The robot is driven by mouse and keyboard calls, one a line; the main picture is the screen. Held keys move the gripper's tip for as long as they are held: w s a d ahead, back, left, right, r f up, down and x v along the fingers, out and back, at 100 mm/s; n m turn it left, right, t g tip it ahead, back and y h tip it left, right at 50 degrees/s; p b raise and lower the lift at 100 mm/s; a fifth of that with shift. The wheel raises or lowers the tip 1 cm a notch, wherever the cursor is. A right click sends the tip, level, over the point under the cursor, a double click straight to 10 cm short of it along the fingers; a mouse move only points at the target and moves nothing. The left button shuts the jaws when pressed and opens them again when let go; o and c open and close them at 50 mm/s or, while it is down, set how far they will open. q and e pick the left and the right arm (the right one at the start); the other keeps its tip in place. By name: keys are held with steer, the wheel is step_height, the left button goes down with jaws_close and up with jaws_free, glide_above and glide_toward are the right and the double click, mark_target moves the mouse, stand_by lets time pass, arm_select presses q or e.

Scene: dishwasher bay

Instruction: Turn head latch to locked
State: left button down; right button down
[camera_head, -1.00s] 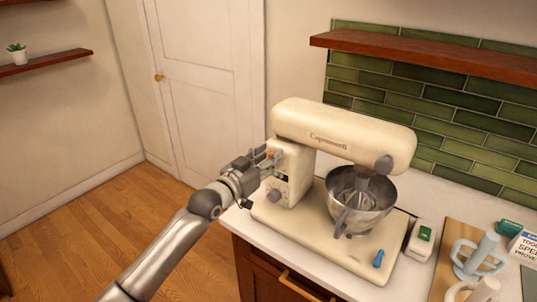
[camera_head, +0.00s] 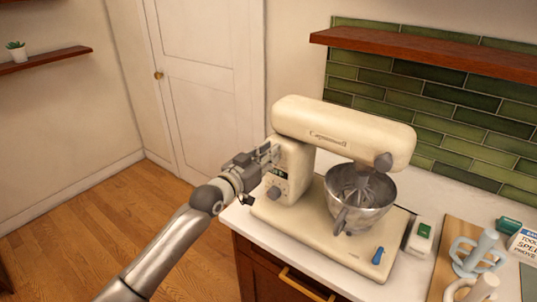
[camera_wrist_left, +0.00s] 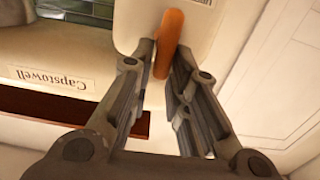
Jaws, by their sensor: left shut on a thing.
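A cream stand mixer (camera_head: 340,133) stands on the counter with its head level over a steel bowl (camera_head: 360,197). The head latch (camera_wrist_left: 168,40) is an orange lever on the mixer's column, seen in the left wrist view. My left gripper (camera_head: 268,155) reaches the column's left side, just under the rear of the head. Its fingers are closed on the latch, one on each side, as the left wrist view (camera_wrist_left: 160,85) shows. In the head view the gripper hides the latch. My right gripper is not in view.
A grey knob (camera_head: 274,193) sits low on the column, below my gripper. A blue lever (camera_head: 378,256) is on the mixer's base. A wooden shelf (camera_head: 430,55) hangs above.

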arm_select(q)
steer(key=shift+w+a+f+n, duration=0.25)
steer(key=shift+a+f+n, duration=0.15)
steer(key=shift+n, duration=2.55)
steer(key=shift+w+a+f+n, duration=0.25)
steer(key=shift+f+n, duration=0.2)
steer(key=shift+n, duration=2.45)
steer(key=shift+w+a+f+n, duration=0.2)
steer(key=shift+a+f+n, duration=0.2)
steer(key=shift+n, duration=2.55)
steer(key=shift+f, duration=0.1)
steer(key=c, duration=1.4)
jaws_free()
